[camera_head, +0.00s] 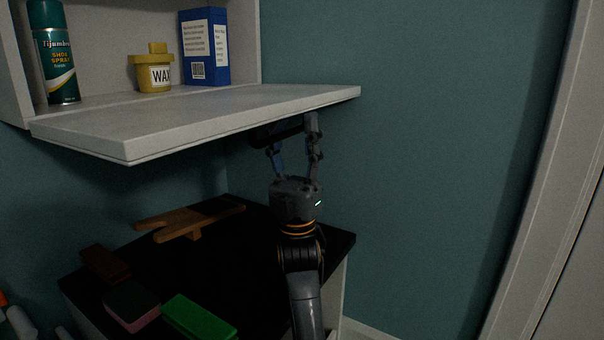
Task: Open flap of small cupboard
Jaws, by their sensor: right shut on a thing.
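The small white wall cupboard (105,101) is at the upper left, its inside in view. Its flap (200,120) is swung down and juts out about level from the cupboard's bottom edge. A dark handle (281,133) is on the flap's underside near its right end, in shadow. My right gripper (294,135) reaches up from below, with its fingers around the handle and shut on it. The fingertips are partly hidden by shadow and the flap. My left gripper is not in view.
A green spray can (55,55), a yellow wax tin (154,75) and a blue box (205,47) stand inside the cupboard. Below is a black worktop (235,255) with a wooden boot jack (190,220), brushes and a green block (199,318). The wall at right is clear.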

